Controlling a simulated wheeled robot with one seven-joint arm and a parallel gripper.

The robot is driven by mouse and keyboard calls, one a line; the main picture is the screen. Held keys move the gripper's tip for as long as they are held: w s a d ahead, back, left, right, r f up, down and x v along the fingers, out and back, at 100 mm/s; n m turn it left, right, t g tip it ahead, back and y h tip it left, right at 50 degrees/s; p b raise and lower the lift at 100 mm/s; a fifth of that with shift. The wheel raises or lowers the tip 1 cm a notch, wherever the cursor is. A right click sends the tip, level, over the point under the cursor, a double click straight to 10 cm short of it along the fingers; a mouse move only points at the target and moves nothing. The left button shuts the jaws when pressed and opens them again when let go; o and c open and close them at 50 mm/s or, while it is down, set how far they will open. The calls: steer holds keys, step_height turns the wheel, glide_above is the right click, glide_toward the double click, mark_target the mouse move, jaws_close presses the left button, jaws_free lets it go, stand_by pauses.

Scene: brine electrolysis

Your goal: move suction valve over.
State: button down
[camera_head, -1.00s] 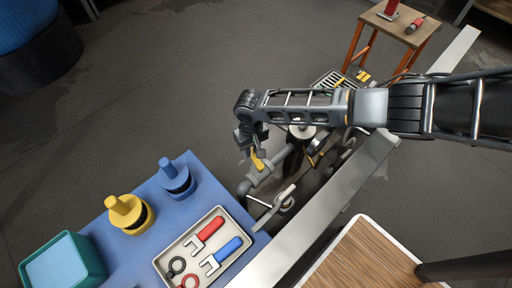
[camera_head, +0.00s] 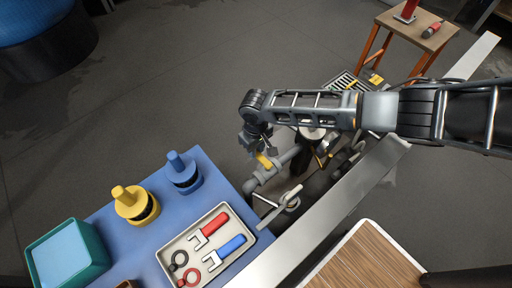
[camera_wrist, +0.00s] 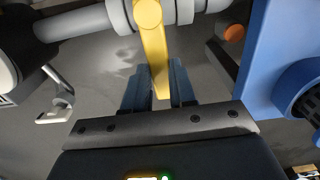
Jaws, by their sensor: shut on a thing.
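The suction valve has a yellow lever handle (camera_head: 265,161) on a grey pipe (camera_head: 266,178), beside the right corner of the blue table. My gripper (camera_head: 261,150) reaches it from above in the head view. In the wrist view the yellow handle (camera_wrist: 153,50) runs from the grey pipe (camera_wrist: 90,24) down between the two dark fingers of my gripper (camera_wrist: 158,90), which is shut on it. The handle's lower end shows between the fingers.
The blue table (camera_head: 90,232) carries a yellow knobbed piece (camera_head: 135,205), a blue one (camera_head: 183,173), a green box (camera_head: 68,255) and a tool tray (camera_head: 207,246). A metal beam (camera_head: 340,205) runs close by. A stool (camera_head: 418,30) stands at the back right.

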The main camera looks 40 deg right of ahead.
steer(key=c, duration=0.9)
jaws_free()
steer(key=shift+r, duration=0.1)
step_height(320, 180, up, 8)
steer(key=p, duration=0.3)
steer(key=shift+f, duration=0.2)
steer(key=shift+s, duration=0.1)
